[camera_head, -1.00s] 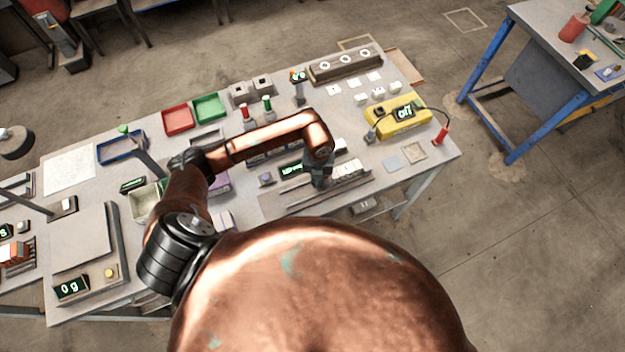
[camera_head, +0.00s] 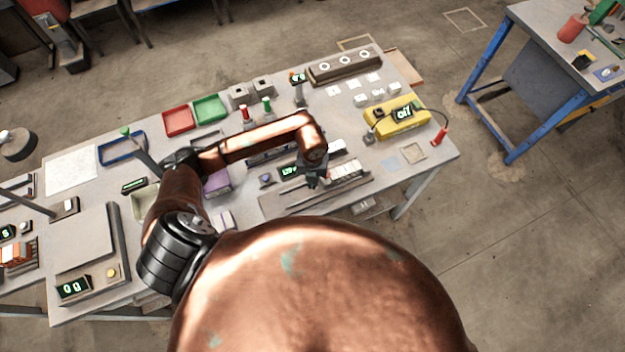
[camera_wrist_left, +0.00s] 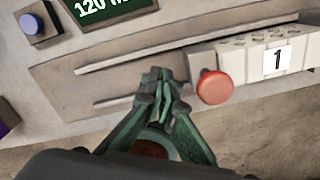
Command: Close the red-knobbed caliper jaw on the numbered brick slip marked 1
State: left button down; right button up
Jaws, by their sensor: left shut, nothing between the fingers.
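The numbered brick slip marked 1 (camera_wrist_left: 278,60) is pale, with holes in its top, at the right of the left wrist view. The caliper jaw (camera_wrist_left: 202,62) is a pale block at its left side, touching or nearly so; I cannot tell which. Its round red knob (camera_wrist_left: 214,87) faces the camera. My left gripper (camera_wrist_left: 163,97) is shut and empty, just left of the knob and apart from it. In the head view the left gripper (camera_head: 313,181) is over the caliper rail, at the left end of the pale slips (camera_head: 342,172). My right gripper is not seen.
A display (camera_wrist_left: 105,8) reading 120 and a blue button (camera_wrist_left: 31,24) stand behind the rail (camera_wrist_left: 105,99). The yellow box (camera_head: 397,122) stands at the right of the table. Red (camera_head: 177,120) and green (camera_head: 209,107) trays lie behind my left arm.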

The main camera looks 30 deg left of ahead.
pick_arm(q)
notch_tip(320, 180, up, 7)
jog(key=p, duration=0.4)
jog(key=shift+r, duration=0.15)
jog(key=shift+s, duration=0.1)
dwell(0.6)
